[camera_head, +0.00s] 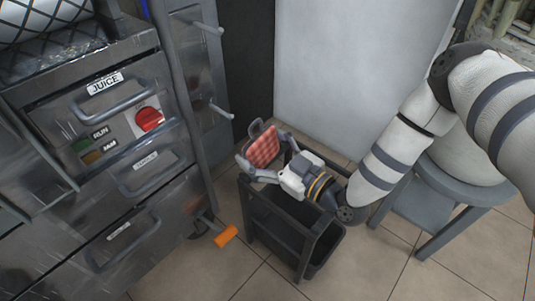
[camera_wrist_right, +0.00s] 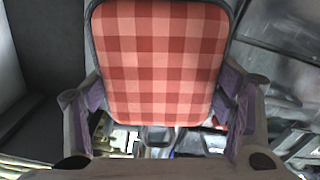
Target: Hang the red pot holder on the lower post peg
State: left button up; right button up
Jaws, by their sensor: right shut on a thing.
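The red checked pot holder (camera_head: 264,149) is in my right gripper (camera_head: 258,154), which is shut on it above the dark bin. In the right wrist view the pot holder (camera_wrist_right: 160,60) fills the upper middle, with dark edging, and a finger of the gripper (camera_wrist_right: 158,112) lies at each side of it. Two light pegs stick out from the post on the machine's right side: an upper peg (camera_head: 208,28) and a lower peg (camera_head: 221,111). The pot holder is to the right of and below the lower peg, apart from it in the picture. My left gripper is out of view.
The metal press with a JUICE drawer (camera_head: 104,84) and a red knob (camera_head: 149,119) stands at left. A dark bin in a frame (camera_head: 282,222) stands below my right gripper. An orange-handled thing (camera_head: 226,236) is low beside the press. A grey stool (camera_head: 425,205) is at right.

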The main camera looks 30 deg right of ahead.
pick_arm(q)
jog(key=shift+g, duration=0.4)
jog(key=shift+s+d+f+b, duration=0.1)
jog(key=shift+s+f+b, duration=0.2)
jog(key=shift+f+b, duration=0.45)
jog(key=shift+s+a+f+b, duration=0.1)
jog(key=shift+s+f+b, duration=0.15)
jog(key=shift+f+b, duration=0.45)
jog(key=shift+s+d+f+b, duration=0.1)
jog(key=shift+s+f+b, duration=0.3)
jog(key=shift+b, duration=0.55)
pick_arm(e)
jog(key=f+x, duration=0.1)
jog(key=x, duration=0.8)
jog(key=shift+f, duration=0.3)
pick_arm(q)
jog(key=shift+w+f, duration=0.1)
pick_arm(e)
jog(key=o, duration=1.2)
jog(key=shift+c, duration=0.2)
jog(key=shift+s, duration=0.1)
